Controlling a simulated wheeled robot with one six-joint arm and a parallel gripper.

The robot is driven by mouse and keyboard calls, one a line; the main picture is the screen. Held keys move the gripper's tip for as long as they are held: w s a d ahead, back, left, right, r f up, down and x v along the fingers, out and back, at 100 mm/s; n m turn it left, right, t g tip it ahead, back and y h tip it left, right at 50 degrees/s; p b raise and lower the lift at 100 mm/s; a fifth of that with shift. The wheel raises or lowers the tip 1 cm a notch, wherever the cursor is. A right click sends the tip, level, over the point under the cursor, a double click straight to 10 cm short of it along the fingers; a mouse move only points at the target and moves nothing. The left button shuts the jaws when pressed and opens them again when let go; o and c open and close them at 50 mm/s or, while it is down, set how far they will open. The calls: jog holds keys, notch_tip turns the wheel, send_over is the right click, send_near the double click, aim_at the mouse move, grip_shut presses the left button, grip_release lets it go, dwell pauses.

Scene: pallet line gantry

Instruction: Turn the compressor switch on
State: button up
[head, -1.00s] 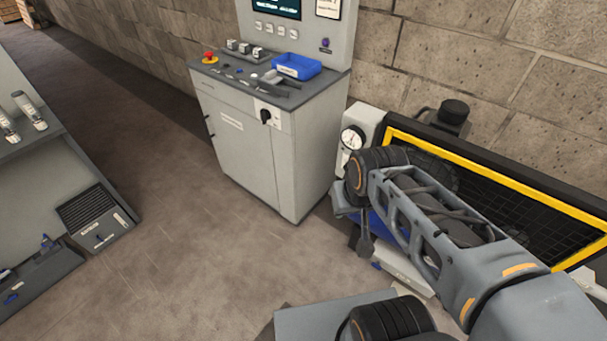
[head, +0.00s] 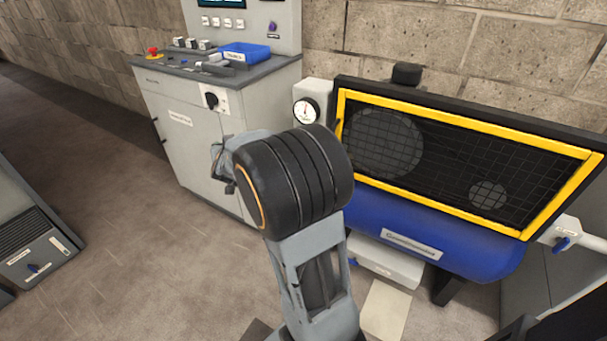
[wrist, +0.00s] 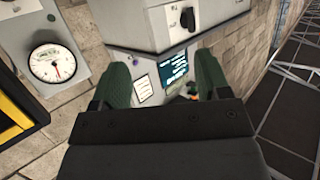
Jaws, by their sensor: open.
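I cannot tell whether that part is the compressor switch. My gripper (wrist: 164,78) is open and empty, its dark green fingers apart. In the head view it is mostly hidden behind my wrist joint, in front of the cabinet.
A grey control cabinet (head: 180,145) left of the compressor has a black rotary knob (head: 211,99), a blue tray (head: 245,50) and a red button (head: 153,51). A low grey unit (head: 35,260) stands at far left. Floor (head: 130,270) between is clear. A brick wall is behind.

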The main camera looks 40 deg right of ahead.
jog(key=s+d+f+m+g+h+b, duration=0.25)
jog(key=d+f+g+h+b, duration=0.2)
jog(key=d+f, duration=0.35)
jog(key=s+d+f+m+g+h+b, duration=0.25)
jog(key=d+f+m+h+b, duration=0.2)
jog(key=d+f, duration=0.3)
jog(key=w+d+g+h+b, duration=0.1)
jog(key=w+d+b, duration=0.2)
jog(key=d, duration=1)
jog(key=shift+w+d, duration=0.2)
jog(key=shift+w, duration=0.1)
jog(key=c, duration=0.9)
